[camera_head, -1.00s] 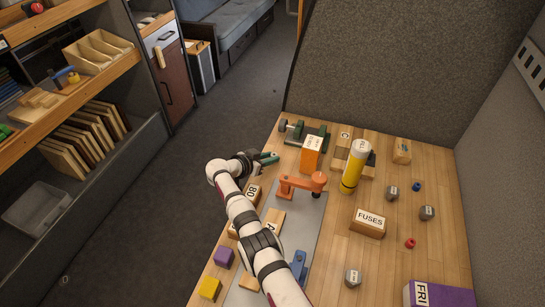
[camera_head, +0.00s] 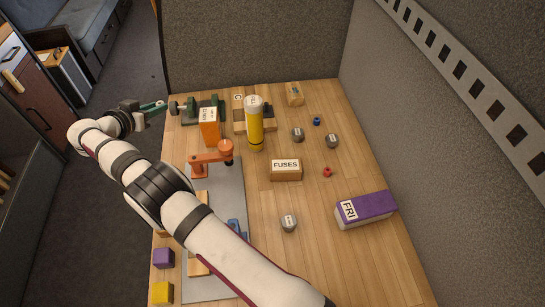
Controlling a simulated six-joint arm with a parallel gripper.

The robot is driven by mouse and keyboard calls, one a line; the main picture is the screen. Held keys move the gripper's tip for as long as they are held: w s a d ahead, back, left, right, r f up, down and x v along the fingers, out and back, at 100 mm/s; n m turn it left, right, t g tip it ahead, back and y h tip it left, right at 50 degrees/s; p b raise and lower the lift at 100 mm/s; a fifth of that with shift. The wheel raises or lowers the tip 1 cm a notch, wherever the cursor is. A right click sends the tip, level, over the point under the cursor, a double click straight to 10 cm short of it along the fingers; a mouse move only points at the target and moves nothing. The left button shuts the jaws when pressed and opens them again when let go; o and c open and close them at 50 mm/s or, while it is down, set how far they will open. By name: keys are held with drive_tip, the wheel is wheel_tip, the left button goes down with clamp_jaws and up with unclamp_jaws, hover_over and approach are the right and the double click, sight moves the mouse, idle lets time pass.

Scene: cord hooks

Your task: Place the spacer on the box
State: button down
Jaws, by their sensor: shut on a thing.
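My gripper (camera_head: 146,107) is near the back left edge of the bench, left of a green vise. It is shut on a narrow green piece (camera_head: 155,105) that sticks out to the right. I cannot tell from its visible part whether this is the spacer. A tan box labelled FUSES (camera_head: 286,170) sits mid-bench, well to the right of my gripper. A purple box labelled FRI (camera_head: 365,209) lies at the right, and an orange box (camera_head: 209,129) stands at the back left. I cannot tell which box the task means.
A yellow cylinder with a white top (camera_head: 254,128) stands behind the FUSES box. An orange clamp-like part (camera_head: 209,158) is on the grey mat (camera_head: 222,265). Small grey blocks, a blue ring (camera_head: 316,121) and a red ring (camera_head: 327,171) are scattered right. The front right bench is clear.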

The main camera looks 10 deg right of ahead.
wheel_tip(320, 180, up, 6)
drive_tip(key=m+g+h, duration=0.4)
drive_tip(key=m+h, duration=0.1)
drive_tip(key=m, duration=0.1)
hover_over(293, 160)
drive_tip(key=w+a, duration=0.2)
drive_tip(key=a, duration=0.1)
drive_tip(key=s+d+m+g+h, duration=0.1)
drive_tip(key=s+d+m+g, duration=0.1)
drive_tip(key=s+d, duration=0.75)
drive_tip(key=w+a+f, duration=0.1)
drive_tip(key=a+f, duration=0.2)
drive_tip(key=f, duration=0.1)
drive_tip(key=w+a+f, duration=0.2)
drive_tip(key=a+f, duration=0.2)
drive_tip(key=w+a+f, duration=0.2)
drive_tip(key=a+f, duration=0.1)
drive_tip(key=f, duration=0.1)
drive_tip(key=shift+a+f, duration=0.25)
drive_tip(key=shift+a, duration=0.05)
wheel_tip(293, 160, down, 4)
drive_tip(key=shift+w+a+f, duration=0.1)
drive_tip(key=shift+w+a, duration=0.05)
drive_tip(key=shift+f, duration=0.1)
